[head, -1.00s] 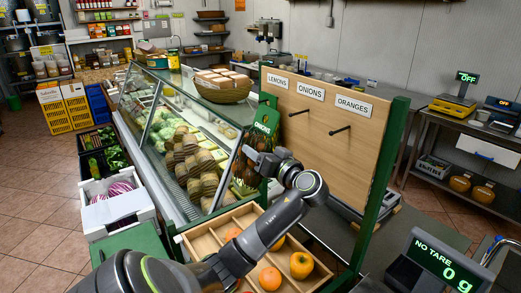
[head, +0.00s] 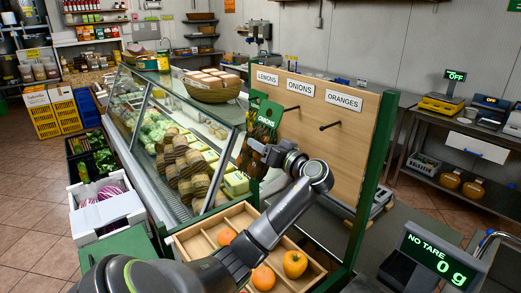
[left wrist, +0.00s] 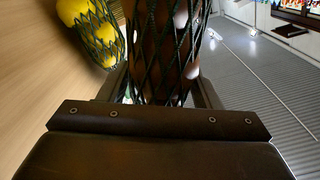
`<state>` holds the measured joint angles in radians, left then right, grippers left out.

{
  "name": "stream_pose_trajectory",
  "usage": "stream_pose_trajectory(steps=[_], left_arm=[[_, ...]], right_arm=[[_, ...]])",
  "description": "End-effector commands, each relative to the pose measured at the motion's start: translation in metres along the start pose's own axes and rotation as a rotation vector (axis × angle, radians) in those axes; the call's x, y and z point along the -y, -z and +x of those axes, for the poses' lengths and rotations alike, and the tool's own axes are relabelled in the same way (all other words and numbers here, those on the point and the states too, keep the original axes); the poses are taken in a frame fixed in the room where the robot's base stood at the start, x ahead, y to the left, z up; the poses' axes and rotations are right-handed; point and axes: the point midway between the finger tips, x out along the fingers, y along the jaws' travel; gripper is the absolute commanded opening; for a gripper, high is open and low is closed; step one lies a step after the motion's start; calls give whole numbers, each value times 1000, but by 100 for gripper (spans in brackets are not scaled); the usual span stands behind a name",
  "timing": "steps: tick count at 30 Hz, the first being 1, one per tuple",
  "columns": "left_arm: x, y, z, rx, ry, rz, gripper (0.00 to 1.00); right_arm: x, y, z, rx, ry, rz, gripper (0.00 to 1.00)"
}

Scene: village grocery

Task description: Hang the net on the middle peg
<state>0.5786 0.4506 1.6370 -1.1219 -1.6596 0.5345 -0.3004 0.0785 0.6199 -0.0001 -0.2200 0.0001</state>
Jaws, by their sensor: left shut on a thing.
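My left gripper (head: 256,150) is shut on the net of onions, below its green ONIONS header card (head: 270,112). The net hangs upright in front of the wooden board (head: 345,160), under the LEMONS and ONIONS labels. In the left wrist view brown onions in green mesh (left wrist: 160,50) fill the space between the fingers. The middle peg (head: 292,108), under the ONIONS label, is bare and just right of the card. Whether the card's hole lines up with it cannot be told. My right gripper is not in view.
A net of lemons (left wrist: 92,25) hangs against the board beside the held net. The peg under ORANGES (head: 330,126) is bare. A wooden crate (head: 193,246) with oranges lies below, and the glass display case (head: 165,118) stands to the left. The board has a green post (head: 375,165).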

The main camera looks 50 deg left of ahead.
Motion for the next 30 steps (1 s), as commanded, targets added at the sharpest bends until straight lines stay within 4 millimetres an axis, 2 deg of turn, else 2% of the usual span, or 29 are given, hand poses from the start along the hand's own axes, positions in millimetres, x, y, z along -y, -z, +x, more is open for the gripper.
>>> stream_pose_trajectory(steps=[27,30], left_arm=[[-48,20,0,-3,1,-2,8],[-53,18,0,-4,1,-4,8]], right_arm=[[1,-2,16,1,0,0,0],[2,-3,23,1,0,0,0]])
